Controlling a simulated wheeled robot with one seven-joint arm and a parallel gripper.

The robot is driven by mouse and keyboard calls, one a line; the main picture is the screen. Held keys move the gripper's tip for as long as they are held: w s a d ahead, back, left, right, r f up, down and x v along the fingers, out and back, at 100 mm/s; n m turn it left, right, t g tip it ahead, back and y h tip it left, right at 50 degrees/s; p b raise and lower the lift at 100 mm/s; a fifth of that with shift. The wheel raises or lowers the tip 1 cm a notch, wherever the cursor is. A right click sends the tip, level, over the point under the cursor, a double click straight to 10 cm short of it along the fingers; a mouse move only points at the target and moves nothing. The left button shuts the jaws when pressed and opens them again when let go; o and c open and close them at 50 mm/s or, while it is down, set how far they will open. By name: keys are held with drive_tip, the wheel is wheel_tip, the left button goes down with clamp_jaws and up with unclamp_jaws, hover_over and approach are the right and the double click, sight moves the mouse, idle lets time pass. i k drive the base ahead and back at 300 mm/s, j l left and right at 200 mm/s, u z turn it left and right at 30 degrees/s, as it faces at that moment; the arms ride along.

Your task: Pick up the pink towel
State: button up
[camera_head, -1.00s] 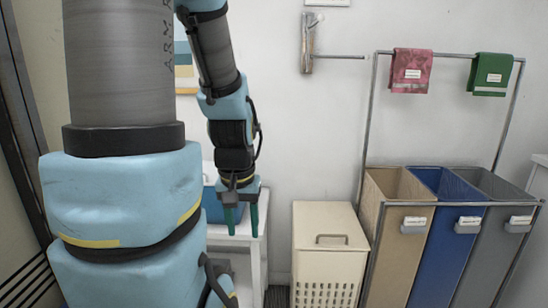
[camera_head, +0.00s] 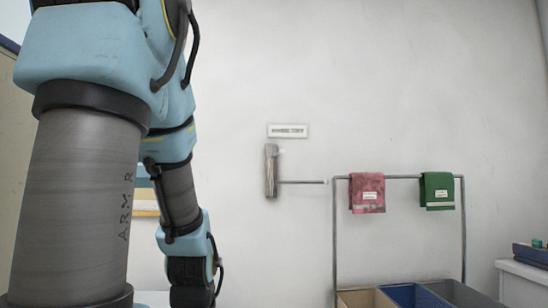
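The pink towel (camera_head: 367,192) hangs folded over the left part of a grey metal rail, with a white label on its front. A green towel (camera_head: 437,191) hangs to its right on the same rail. My arm fills the left side of the head view, and its lower end runs out of the bottom edge. My gripper is out of the frame, so its fingers do not show. Nothing of my arm touches the pink towel.
The metal rail (camera_head: 400,177) rises above several sorting bins, including a blue bin (camera_head: 410,296). A grey roll on a wall bar (camera_head: 271,172) is left of the rail. A white cabinet (camera_head: 522,283) stands at the right edge.

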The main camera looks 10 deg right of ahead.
sight(365, 190)
drive_tip(key=z, duration=1.15)
drive_tip(key=u, duration=0.8)
drive_tip(key=i+l+u, duration=0.1)
drive_tip(key=l+u, duration=0.35)
drive_tip(key=i+l+u, duration=0.1)
drive_tip(key=l+u, duration=0.15)
drive_tip(key=u, duration=0.2)
drive_tip(key=l+u, duration=0.45)
